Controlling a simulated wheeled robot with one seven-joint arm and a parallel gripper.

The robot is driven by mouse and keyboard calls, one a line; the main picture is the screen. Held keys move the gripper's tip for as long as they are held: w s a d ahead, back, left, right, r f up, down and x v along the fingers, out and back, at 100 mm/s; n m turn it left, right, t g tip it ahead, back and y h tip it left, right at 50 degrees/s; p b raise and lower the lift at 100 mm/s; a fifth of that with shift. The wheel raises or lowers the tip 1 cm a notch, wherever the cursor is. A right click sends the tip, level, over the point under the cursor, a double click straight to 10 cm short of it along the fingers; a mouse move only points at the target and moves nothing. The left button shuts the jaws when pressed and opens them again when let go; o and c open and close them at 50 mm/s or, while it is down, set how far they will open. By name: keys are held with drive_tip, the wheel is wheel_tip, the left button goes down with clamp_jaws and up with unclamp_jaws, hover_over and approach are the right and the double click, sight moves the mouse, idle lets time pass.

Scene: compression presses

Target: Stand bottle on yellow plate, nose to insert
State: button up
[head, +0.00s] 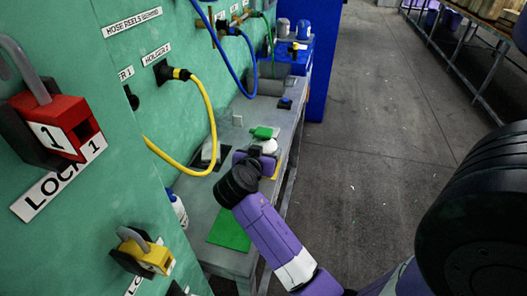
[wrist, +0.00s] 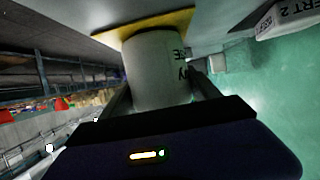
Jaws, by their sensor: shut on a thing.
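My gripper (head: 260,163) is low over the grey bench and shut on a white bottle. In the wrist view the bottle (wrist: 157,68) is a white cylinder with dark lettering, between the two fingers. One end of it is at the yellow plate (wrist: 112,34); I cannot tell whether they touch. In the head view a white rounded part of the bottle (head: 269,146) shows just past the gripper, and a strip of the yellow plate (head: 279,165) shows at its right. A pale block with an insert label (wrist: 284,20) is at the upper right of the wrist view. The bottle's nose is not clear.
A green item (head: 263,132) lies on the bench just beyond the gripper. A green mat (head: 230,231) lies nearer. A yellow hose (head: 205,105) hangs from the green wall at left. The floor at right is open.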

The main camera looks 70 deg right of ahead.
drive_tip(key=shift+f, duration=0.1)
drive_tip(key=o, duration=1.8)
drive_tip(key=shift+a+r, duration=0.1)
drive_tip(key=shift+r, duration=0.1)
drive_tip(key=v, duration=1.1)
drive_tip(key=shift+a+r, duration=0.15)
drive_tip(key=shift+a, duration=0.2)
drive_tip(key=shift+s, duration=0.15)
